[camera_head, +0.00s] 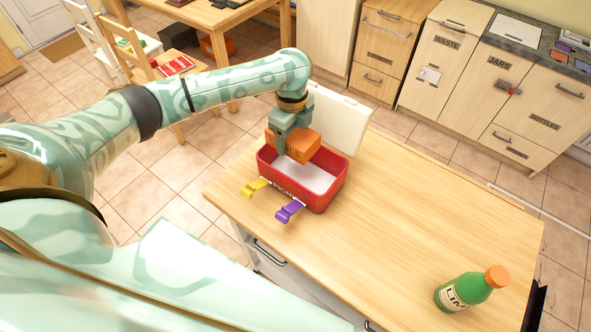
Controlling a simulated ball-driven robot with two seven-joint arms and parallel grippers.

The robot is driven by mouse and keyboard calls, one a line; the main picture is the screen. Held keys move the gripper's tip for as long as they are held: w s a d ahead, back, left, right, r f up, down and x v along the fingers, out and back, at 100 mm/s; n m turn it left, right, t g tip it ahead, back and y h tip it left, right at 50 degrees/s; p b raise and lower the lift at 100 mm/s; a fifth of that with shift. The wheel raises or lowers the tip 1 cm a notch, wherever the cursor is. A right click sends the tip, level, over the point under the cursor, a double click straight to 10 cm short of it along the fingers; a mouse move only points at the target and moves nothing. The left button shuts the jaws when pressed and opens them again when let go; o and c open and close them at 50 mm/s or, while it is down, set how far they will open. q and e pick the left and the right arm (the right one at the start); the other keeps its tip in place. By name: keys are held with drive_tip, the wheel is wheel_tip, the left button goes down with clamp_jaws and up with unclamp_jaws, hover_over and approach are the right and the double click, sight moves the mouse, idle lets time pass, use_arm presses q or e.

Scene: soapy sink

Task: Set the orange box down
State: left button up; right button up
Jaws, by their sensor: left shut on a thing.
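My left gripper (284,140) points down and is shut on the orange box (305,146). It holds the box above the far part of the red bin (327,199), at about rim height. The bin is open, has a pale inside floor and stands near the far left corner of the wooden counter (400,215). Part of the orange box is hidden behind the gripper fingers. I cannot tell whether the box touches the bin. My right gripper is not in view.
A yellow clip (254,187) and a purple clip (289,211) are on the bin's near side. A white lid or panel (339,118) stands upright behind the bin. The counter's middle is clear.

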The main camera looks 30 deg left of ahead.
use_arm(q)
drive_tip(key=b, duration=0.2)
hover_over(293, 173)
wheel_tip(293, 173, down, 8)
drive_tip(key=shift+f, duration=0.1)
wheel_tip(293, 173, down, 4)
drive_tip(key=shift+b, duration=0.95)
drive_tip(key=shift+f, duration=0.1)
drive_tip(key=shift+f, duration=0.15)
drive_tip(key=o, duration=0.8)
